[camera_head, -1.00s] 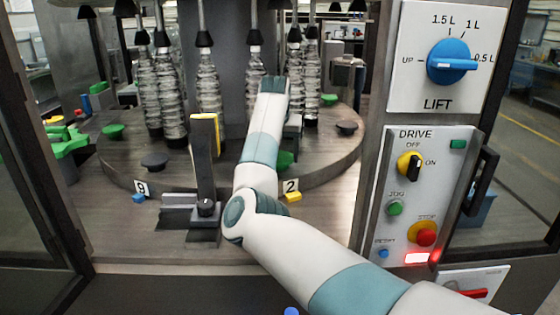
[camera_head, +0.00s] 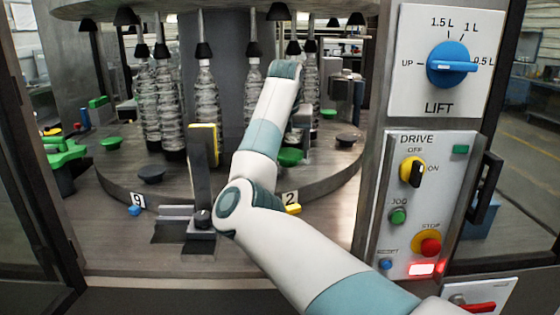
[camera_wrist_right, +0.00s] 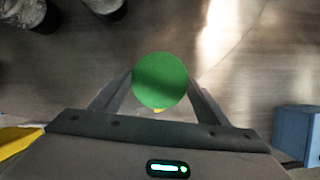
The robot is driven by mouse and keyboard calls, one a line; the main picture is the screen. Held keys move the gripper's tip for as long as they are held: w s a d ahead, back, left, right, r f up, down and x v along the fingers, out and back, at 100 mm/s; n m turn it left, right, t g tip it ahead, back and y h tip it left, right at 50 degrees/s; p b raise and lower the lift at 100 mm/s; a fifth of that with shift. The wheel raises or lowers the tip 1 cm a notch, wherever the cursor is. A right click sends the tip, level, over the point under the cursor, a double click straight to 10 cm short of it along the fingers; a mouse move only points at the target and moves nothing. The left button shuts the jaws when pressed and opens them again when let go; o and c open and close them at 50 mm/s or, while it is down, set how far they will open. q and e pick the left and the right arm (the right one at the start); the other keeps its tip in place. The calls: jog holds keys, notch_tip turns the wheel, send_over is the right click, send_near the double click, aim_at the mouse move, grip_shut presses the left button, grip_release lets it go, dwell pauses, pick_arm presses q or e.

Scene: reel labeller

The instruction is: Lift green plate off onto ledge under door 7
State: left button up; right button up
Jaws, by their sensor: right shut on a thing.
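The green plate (camera_head: 289,156) is a small round disc at the front right of the round turntable (camera_head: 225,190), partly behind my right arm. In the right wrist view the green plate (camera_wrist_right: 160,80) sits between the two fingers of my right gripper (camera_wrist_right: 160,76), which is shut on it. It appears to be held a little above the turntable. My left gripper is not in view. Number tags 9 (camera_head: 138,201) and 2 (camera_head: 290,198) show on the turntable's edge; no tag 7 or ledge under it can be made out.
Several clear bottles (camera_head: 208,105) stand under black heads behind the plate. A yellow-edged upright block (camera_head: 203,160) stands left of my arm. Dark discs (camera_head: 151,174) and another green disc (camera_head: 111,143) lie on the turntable. The control panel (camera_head: 425,200) borders the right.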

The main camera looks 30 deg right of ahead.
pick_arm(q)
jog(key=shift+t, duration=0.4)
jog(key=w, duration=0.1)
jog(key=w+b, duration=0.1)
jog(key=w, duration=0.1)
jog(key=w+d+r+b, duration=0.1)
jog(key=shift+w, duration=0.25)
pick_arm(e)
jog(key=s+d+r, duration=0.3)
jog(key=s+r, duration=0.2)
jog(key=s, duration=0.2)
jog(key=shift+s, duration=0.4)
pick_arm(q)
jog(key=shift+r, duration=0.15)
pick_arm(e)
jog(key=shift+r, duration=0.15)
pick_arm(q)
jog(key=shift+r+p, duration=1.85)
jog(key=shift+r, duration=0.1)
pick_arm(e)
notch_tip(320, 180, up, 7)
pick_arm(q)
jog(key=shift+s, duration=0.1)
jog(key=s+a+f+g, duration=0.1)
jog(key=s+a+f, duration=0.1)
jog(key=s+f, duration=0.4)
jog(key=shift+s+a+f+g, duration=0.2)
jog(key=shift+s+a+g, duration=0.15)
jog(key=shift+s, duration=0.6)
